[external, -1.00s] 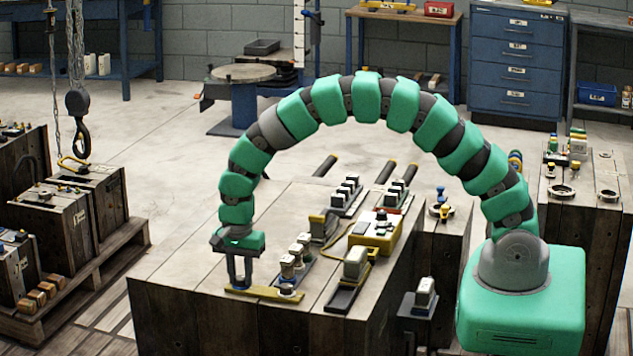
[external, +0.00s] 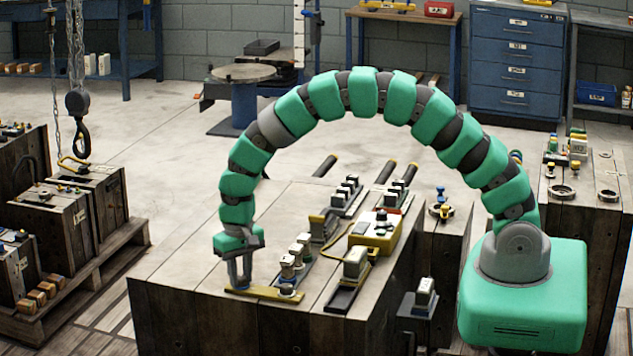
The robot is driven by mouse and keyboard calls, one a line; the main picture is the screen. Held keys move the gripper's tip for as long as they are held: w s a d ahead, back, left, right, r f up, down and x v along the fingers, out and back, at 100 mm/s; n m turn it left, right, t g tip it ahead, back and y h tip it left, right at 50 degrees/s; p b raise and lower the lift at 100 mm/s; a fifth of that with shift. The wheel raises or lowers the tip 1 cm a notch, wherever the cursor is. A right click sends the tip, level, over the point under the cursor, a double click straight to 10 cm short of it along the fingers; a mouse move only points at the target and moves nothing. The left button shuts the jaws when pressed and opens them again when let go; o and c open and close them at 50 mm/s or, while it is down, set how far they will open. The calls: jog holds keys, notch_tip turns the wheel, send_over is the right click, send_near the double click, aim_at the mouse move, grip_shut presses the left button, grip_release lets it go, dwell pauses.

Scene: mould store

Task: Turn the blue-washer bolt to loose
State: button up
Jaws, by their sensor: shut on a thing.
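A flat yellow bar (external: 262,292) lies across the front left of the wooden block top. At its right end is a bolt with a pale head and a bluish ring beneath it (external: 287,291), which looks like the blue-washer bolt. I cannot tell how the bar fits around it. My gripper (external: 240,286) points straight down at the bar's left end, with its fingers shut on the bar. The fingertips partly hide that end. How tight the bolt sits cannot be seen.
Several pale-capped pieces (external: 303,246) stand in a row just behind the bolt. A yellow box (external: 375,236) and a dark tray with a pale block (external: 346,298) are to the right. A hook (external: 80,138) hangs at the left, clear of my arm.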

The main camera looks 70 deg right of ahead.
jog(key=n, duration=0.4)
jog(key=shift+n, duration=0.3)
jog(key=n, duration=0.3)
jog(key=shift+f+n+p, duration=0.1)
jog(key=shift+n+p, duration=0.25)
jog(key=shift+n, duration=0.05)
jog(key=n, duration=0.9)
jog(key=shift+s, duration=0.1)
jog(key=n, duration=0.4)
jog(key=shift+n, duration=0.3)
jog(key=n, duration=0.3)
jog(key=shift+n, duration=0.3)
jog(key=n, duration=0.4)
jog(key=shift+n, duration=2)
